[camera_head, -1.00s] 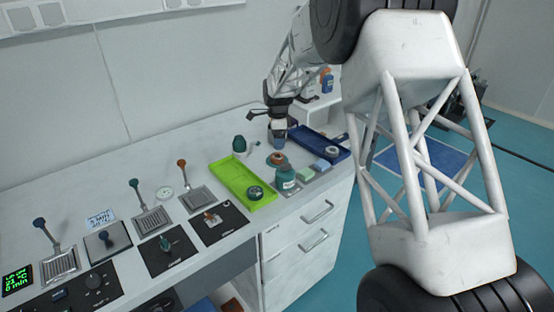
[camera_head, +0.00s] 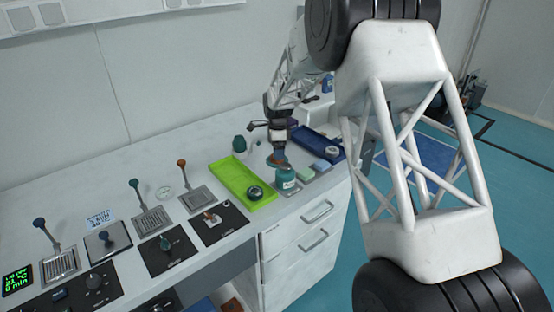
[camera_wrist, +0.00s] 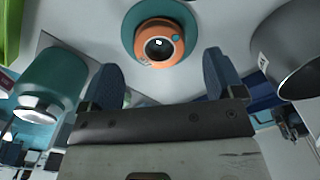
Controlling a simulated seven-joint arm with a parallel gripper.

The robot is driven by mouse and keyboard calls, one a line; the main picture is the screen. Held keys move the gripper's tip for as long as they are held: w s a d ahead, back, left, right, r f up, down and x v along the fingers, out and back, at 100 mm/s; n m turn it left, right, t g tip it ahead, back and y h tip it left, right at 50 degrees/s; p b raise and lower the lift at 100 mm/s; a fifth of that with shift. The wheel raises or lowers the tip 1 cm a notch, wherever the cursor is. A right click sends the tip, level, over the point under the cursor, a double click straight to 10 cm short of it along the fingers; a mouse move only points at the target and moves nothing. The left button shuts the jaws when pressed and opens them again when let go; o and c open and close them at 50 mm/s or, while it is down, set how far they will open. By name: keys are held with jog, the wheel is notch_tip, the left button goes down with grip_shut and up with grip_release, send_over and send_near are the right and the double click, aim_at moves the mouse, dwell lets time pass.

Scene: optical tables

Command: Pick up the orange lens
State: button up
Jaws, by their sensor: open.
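The orange lens (camera_wrist: 158,45) shows in the wrist view as an orange ring with a dark glass centre, set against a round teal part. It lies just beyond and between the two blue fingertips of my gripper (camera_wrist: 165,78), which are apart with nothing between them. In the head view my gripper (camera_head: 279,156) hangs over the orange lens (camera_head: 271,163), which is mostly hidden by the fingers and a teal bottle (camera_head: 286,178). Whether the fingers touch the lens cannot be told.
The teal bottle stands close in front of the lens; it also shows in the wrist view (camera_wrist: 52,80). A green tray (camera_head: 228,178) holding a round dark-topped item (camera_head: 255,192) is to the left. A blue tray (camera_head: 305,139) is to the right. A teal item (camera_head: 240,143) stands behind the green tray.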

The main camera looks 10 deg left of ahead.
jog(key=shift+f, duration=1.6)
jog(key=shift+c, duration=0.3)
jog(key=c, duration=1)
jog(key=shift+r, duration=0.2)
jog(key=shift+c, duration=0.3)
notch_tip(320, 180, up, 10)
jog(key=shift+f, duration=0.15)
